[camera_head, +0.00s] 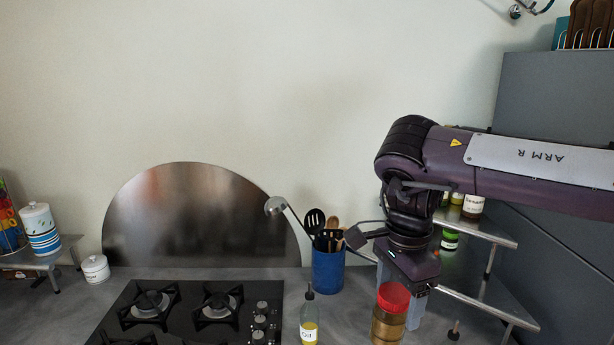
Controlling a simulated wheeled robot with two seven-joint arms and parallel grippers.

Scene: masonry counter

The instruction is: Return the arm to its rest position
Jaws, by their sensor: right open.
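My right arm comes in from the right, with its wrist bent downward. My right gripper (408,306) points down at the lower right, beside and partly behind a red-lidded jar (389,322). One pale finger shows just right of the jar; the other is hidden. The gripper is open. The jar stands upright on the counter, its lower part cut off by the picture's edge. I cannot tell whether the finger touches it. My left gripper is not in view.
An oil bottle (309,322) and a blue utensil pot (328,270) stand left of the jar. A black gas hob (185,312) is further left. A metal rack (490,312) with jars is behind my right arm. The wall area above the hob is clear.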

